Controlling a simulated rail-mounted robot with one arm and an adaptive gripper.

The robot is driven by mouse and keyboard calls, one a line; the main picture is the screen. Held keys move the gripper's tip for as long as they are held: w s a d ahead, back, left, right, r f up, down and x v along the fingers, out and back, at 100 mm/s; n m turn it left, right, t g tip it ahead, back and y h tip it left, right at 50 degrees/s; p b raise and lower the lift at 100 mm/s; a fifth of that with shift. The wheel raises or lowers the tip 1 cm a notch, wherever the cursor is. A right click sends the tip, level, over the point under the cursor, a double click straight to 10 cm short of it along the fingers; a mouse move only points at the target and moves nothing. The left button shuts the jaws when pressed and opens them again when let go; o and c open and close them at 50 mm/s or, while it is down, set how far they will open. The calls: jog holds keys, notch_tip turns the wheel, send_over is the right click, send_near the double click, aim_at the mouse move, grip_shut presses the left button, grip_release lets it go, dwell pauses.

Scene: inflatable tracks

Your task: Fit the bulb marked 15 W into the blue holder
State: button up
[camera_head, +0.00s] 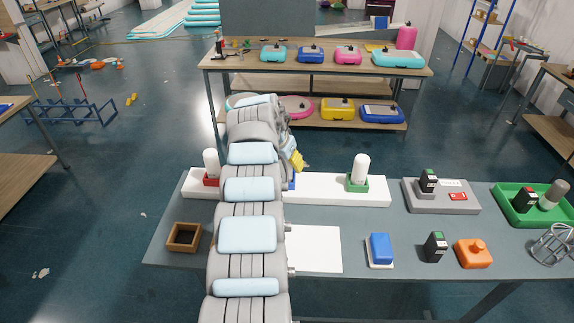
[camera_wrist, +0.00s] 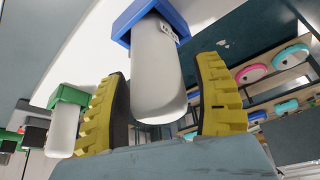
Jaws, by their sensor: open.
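In the wrist view a white bulb (camera_wrist: 157,80) sits in the blue holder (camera_wrist: 143,14). A small label shows near its base, but I cannot read it surely. My gripper (camera_wrist: 163,72) is open, its yellow fingers on both sides of this bulb with gaps visible. In the head view my gripper (camera_head: 296,160) is partly behind my arm, and only a sliver of the blue holder (camera_head: 292,181) shows. A second white bulb (camera_head: 360,170) stands upright in the green holder (camera_head: 357,186). A third white bulb (camera_head: 210,162) stands in the red holder (camera_head: 211,180).
The holders are on a long white base (camera_head: 325,190) on the grey table (camera_head: 375,220). To the right are a grey tray (camera_head: 440,203), a green tray (camera_head: 517,210), a blue block (camera_head: 381,248) and an orange block (camera_head: 473,254). A wooden box (camera_head: 184,237) is at left.

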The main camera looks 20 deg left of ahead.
jog(key=shift+v, duration=0.8)
jog(key=b+v, duration=0.3)
jog(key=v, duration=0.6)
jog(key=shift+w, duration=0.15)
